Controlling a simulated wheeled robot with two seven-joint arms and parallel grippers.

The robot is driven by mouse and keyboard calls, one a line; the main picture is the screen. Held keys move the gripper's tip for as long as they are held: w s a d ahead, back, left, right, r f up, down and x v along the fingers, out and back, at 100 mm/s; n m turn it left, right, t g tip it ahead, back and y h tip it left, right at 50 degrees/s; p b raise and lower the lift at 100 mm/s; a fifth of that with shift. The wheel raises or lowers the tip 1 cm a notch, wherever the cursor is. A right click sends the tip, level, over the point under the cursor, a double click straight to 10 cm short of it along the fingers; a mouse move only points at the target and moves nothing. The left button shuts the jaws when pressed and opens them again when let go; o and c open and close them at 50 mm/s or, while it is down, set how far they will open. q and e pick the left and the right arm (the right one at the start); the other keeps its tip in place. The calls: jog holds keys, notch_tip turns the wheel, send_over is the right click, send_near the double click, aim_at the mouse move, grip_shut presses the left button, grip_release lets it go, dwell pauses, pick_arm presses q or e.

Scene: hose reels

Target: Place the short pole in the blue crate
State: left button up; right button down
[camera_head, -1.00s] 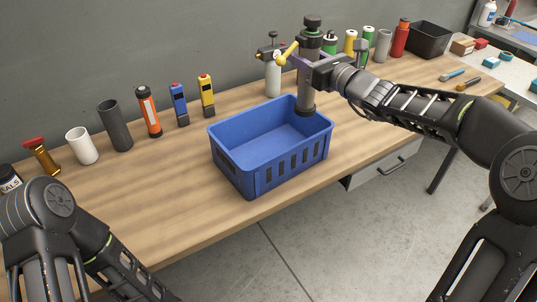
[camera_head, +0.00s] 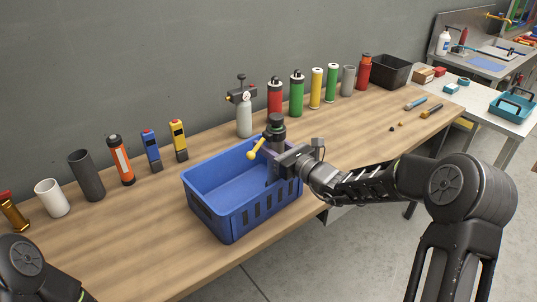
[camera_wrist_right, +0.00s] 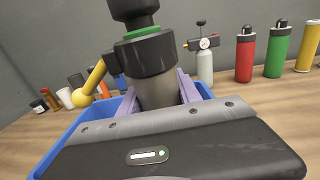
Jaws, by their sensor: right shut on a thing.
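The short pole (camera_head: 277,130), a dark grey tube with a black top and collar and a yellow-ended lever, is upright at the right part of the blue crate (camera_head: 228,222). My right gripper (camera_head: 274,160) is shut on it below the collar. In the right wrist view, the short pole (camera_wrist_right: 153,92) stands between the purple-grey fingers of my right gripper (camera_wrist_right: 157,98), with the blue crate (camera_wrist_right: 60,150) around and below. The pole's lower end is hidden, so I cannot tell whether it touches the crate floor. My left gripper is out of view.
A torch (camera_head: 120,160), tubes and handheld devices stand left of the crate. A gas canister (camera_head: 243,120) and several coloured cylinders stand along the wall behind and right. A black bin (camera_head: 391,71) is at the far right. The front left of the wooden bench is clear.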

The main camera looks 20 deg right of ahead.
jog(key=shift+r, duration=0.1)
notch_tip(320, 180, down, 4)
jog(key=shift+r, duration=0.15)
jog(key=shift+f, duration=0.2)
jog(key=shift+f, duration=0.2)
jog(key=c, duration=0.8)
grip_release()
jog(key=shift+c, duration=0.2)
jog(key=shift+r, duration=0.2)
jog(key=b+v, duration=0.2)
jog(key=v, duration=1)
jog(key=shift+b, duration=0.3)
